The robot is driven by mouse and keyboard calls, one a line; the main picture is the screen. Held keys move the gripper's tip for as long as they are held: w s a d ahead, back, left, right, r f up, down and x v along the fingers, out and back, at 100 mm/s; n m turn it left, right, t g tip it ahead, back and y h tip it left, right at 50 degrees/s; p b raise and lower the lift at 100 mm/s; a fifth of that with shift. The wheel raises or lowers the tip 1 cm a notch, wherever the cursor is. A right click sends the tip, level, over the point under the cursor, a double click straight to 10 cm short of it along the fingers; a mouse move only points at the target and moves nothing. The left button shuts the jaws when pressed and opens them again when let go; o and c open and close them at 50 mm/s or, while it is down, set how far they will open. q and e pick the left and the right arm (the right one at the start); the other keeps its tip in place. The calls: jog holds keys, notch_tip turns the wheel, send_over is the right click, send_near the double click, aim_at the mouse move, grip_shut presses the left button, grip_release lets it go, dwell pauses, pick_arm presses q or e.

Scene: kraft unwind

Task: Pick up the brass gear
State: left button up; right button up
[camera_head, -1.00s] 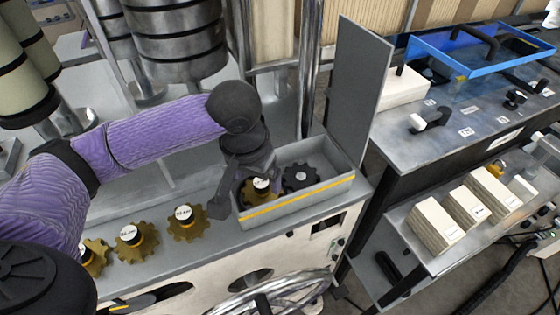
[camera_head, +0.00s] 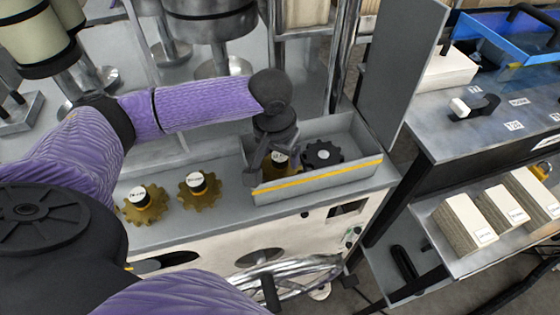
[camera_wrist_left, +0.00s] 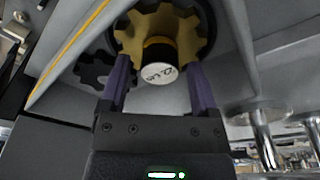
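A brass gear (camera_head: 280,165) with a dark hub and white labelled cap sits in the left part of a grey open tray (camera_head: 318,185). It is partly hidden by my left gripper (camera_head: 268,158), which reaches down over it. In the left wrist view the brass gear (camera_wrist_left: 160,30) lies ahead, its capped hub between the two purple fingers of the left gripper (camera_wrist_left: 159,72). The fingers are apart, with a gap on each side of the hub. Two more brass gears, one (camera_head: 144,205) and another (camera_head: 199,190), stand on the counter. My right gripper is out of view.
A black gear (camera_head: 322,153) lies beside the brass one in the tray. A tall grey panel (camera_head: 402,70) rises behind the tray's right end. Metal rollers (camera_head: 210,25) stand behind. A side table (camera_head: 480,125) and a shelf with pale blocks (camera_head: 466,220) are at right.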

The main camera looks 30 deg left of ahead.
pick_arm(q)
grip_shut()
jog(key=shift+r, duration=0.1)
